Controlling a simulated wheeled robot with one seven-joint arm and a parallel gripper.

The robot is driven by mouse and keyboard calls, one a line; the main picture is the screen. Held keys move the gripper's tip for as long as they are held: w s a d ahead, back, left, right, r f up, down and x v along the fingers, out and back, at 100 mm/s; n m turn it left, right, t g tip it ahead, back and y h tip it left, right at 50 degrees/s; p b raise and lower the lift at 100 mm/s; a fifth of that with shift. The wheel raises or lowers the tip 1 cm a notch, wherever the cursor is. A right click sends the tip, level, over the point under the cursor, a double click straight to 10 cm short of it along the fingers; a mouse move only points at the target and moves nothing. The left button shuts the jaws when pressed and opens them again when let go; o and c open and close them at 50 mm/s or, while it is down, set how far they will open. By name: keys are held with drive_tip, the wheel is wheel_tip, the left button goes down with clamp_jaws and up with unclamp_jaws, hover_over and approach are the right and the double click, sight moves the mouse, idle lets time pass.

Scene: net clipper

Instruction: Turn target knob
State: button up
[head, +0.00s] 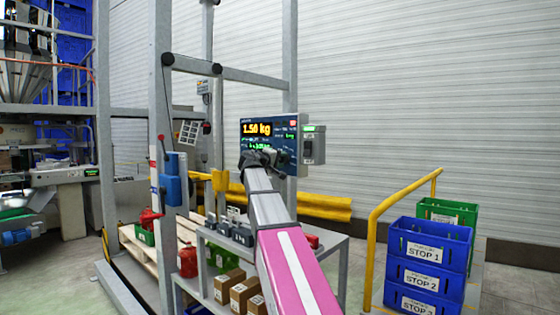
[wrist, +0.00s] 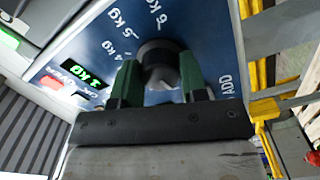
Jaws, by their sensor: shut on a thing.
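A control panel (head: 288,152) with a lit display reading 1.50 kg stands on a metal frame in the middle of the head view. In the wrist view its blue face (wrist: 105,45) carries white marks, among them 4, 5 and 6 kg and the word ADD. A dark round knob (wrist: 158,52) with a grey grip sits on that face. My gripper (wrist: 162,80) is shut on the knob, one dark green finger on each side. In the head view my gripper (head: 264,158) reaches the panel's lower part and hides the knob.
A grey box (head: 313,148) with a green light is at the panel's right. Below my arm stands a metal table (head: 325,243) with cardboard boxes (head: 240,290) beneath its top. A yellow rail (head: 375,240) and stacked blue crates (head: 428,262) are at the right.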

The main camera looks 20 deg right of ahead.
drive_tip(key=shift+w+d+m, duration=0.1)
drive_tip(key=shift+m, duration=1.6)
drive_tip(key=shift+r, duration=0.1)
drive_tip(key=o, duration=0.9)
drive_tip(key=shift+d, duration=0.15)
drive_tip(key=v, duration=1.1)
drive_tip(key=shift+w, duration=0.1)
